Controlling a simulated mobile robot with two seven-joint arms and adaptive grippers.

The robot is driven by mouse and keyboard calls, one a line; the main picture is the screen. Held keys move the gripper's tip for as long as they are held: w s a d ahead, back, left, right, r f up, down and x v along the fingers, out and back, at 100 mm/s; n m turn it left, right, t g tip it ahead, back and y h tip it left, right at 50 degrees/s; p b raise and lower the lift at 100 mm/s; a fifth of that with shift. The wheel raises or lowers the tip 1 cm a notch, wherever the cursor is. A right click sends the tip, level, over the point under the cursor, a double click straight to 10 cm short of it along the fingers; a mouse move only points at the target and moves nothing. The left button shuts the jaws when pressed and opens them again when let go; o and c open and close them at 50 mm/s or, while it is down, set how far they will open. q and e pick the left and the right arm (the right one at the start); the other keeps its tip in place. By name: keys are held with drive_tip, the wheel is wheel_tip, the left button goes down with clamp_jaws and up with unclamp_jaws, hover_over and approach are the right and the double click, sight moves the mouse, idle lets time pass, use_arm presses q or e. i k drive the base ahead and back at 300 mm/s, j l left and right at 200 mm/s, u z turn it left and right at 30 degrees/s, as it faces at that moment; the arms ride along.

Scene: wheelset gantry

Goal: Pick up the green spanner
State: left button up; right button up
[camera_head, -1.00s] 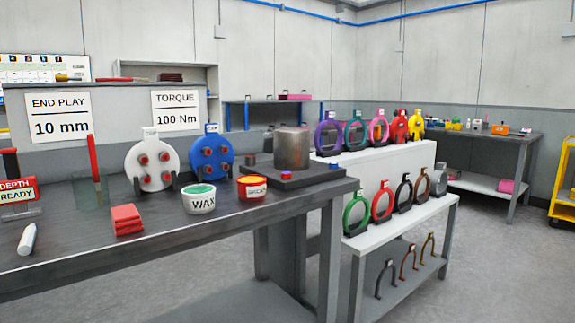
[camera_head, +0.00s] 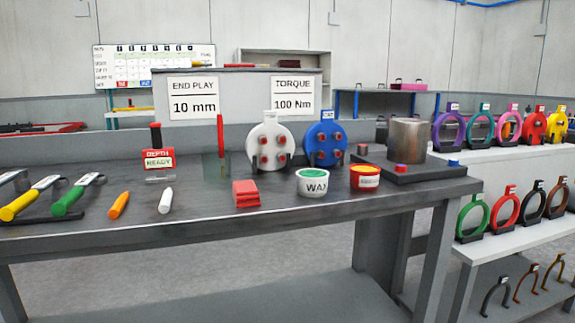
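A tool with a green handle (camera_head: 68,201) and a grey metal shaft lies on the dark workbench (camera_head: 300,215) at the left. It looks like the green spanner, and a white label sits on its upper end. A similar tool with a yellow handle (camera_head: 20,207) lies just to its left, and both seem to rest on a dark holder. Neither of my grippers shows in the head view.
An orange stick (camera_head: 119,205) and a white stick (camera_head: 165,200) lie right of the green handle. Red blocks (camera_head: 246,193), a wax tub (camera_head: 313,183) and a red-and-yellow tub (camera_head: 365,178) stand farther right. A depth gauge (camera_head: 158,157) stands behind.

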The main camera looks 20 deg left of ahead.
sight(59, 210)
drive_tip(key=u, duration=1.75)
drive_tip(key=k+j, duration=0.05)
